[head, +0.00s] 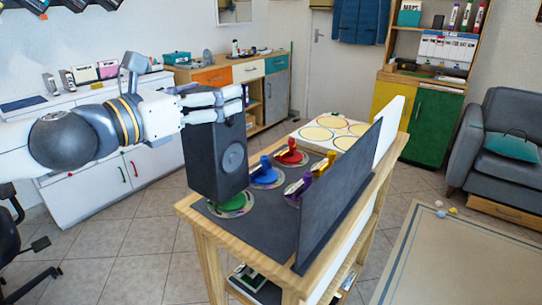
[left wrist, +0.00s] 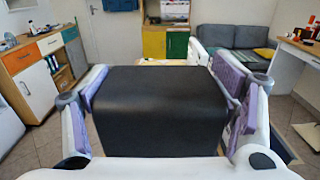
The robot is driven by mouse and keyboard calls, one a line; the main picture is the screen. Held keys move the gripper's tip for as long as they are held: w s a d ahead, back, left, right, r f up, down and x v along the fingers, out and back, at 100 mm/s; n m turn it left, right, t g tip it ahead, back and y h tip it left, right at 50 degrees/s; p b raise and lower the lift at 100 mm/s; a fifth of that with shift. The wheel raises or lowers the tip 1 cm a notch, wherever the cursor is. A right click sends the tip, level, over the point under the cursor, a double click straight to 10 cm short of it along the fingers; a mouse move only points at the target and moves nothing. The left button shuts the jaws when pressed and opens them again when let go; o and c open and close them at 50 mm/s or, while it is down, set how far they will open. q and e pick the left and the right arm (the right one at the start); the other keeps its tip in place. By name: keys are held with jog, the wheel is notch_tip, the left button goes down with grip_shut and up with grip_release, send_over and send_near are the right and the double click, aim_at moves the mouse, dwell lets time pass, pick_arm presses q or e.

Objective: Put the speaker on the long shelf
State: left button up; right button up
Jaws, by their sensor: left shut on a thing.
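The speaker (head: 210,162) is a tall dark box with a round cone on its front. My left gripper (head: 213,105) is shut on its upper part, coming in from the left. In the left wrist view, the speaker (left wrist: 160,108) fills the space between the purple-padded fingers. The speaker is upright at the near left corner of a wooden-framed stand (head: 190,211) with a dark top. Its lower end covers part of a green disc (head: 236,205); I cannot tell whether it touches. I cannot make out which surface is the long shelf. My right gripper is not in view.
Blue (head: 265,175), red (head: 290,154) and purple (head: 302,184) pieces stand on the dark top. A dark upright panel (head: 335,200) borders its right side. Yellow circles (head: 330,122) lie on the white far part.

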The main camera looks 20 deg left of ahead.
pick_arm(q)
jog(key=w+d+f+b, duration=0.3)
jog(key=d+f, duration=0.6)
jog(key=f, duration=0.2)
jog(key=shift+d, duration=0.2)
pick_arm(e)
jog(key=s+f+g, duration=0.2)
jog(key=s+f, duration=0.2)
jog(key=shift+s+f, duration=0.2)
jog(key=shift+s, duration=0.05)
pick_arm(q)
jog(key=shift+w, duration=0.1)
jog(key=shift+f+b, duration=0.1)
jog(key=shift+b, duration=0.2)
jog(key=o, duration=2)
jog(key=shift+f, duration=0.1)
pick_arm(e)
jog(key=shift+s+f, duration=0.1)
